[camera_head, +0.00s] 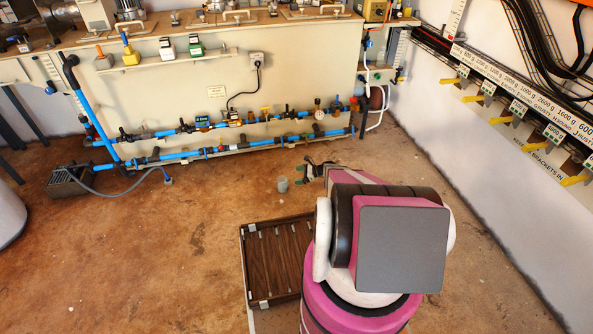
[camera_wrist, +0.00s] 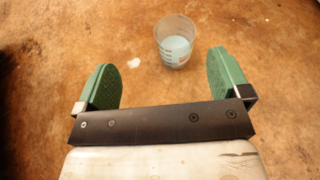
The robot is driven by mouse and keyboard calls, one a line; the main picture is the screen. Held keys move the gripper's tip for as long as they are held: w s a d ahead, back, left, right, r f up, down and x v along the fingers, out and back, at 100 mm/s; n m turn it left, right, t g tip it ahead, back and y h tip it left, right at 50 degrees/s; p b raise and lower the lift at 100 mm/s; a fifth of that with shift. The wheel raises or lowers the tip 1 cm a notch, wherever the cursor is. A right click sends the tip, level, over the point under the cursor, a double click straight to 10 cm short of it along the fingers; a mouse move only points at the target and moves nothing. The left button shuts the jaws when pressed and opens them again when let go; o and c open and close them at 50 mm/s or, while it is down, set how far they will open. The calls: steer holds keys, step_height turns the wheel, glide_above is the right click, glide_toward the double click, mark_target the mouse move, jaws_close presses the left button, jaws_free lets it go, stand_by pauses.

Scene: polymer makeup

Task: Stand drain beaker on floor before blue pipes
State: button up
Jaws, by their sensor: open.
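The drain beaker (camera_head: 283,184) is a small, clear beaker standing upright on the brown floor, in front of the blue pipes (camera_head: 228,148). In the wrist view the beaker (camera_wrist: 174,42) shows graduation marks and a pale bluish bottom or content. My gripper (camera_head: 308,172) is just right of the beaker in the head view. In the wrist view my gripper (camera_wrist: 169,77) has its green pads wide apart with nothing between them. The beaker lies beyond the fingertips, apart from both pads.
A brown slatted tray (camera_head: 278,262) is beside my body. A dark box with a grey hose (camera_head: 75,182) sits on the floor at left. The wall with brackets (camera_head: 520,100) bounds the right. The floor (camera_head: 170,240) at left is mostly clear.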

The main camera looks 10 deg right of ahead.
steer(key=s+a+r+n+g+h, duration=0.1)
steer(key=s+a+r+n+g, duration=0.15)
steer(key=s+r, duration=0.35)
steer(key=s+a+r+n+g+h, duration=0.1)
steer(key=s+a+r+n+h, duration=0.2)
steer(key=r, duration=0.6)
steer(key=s+a+r+n+h, duration=0.3)
steer(key=s+r+n+h, duration=0.5)
steer(key=s+r+n, duration=0.7)
steer(key=s+r, duration=0.8)
steer(key=r, duration=0.3)
steer(key=shift+a+r+g+h, duration=0.2)
steer(key=shift+r+g+h, duration=0.1)
steer(key=shift+g, duration=0.05)
steer(key=shift+n, duration=0.25)
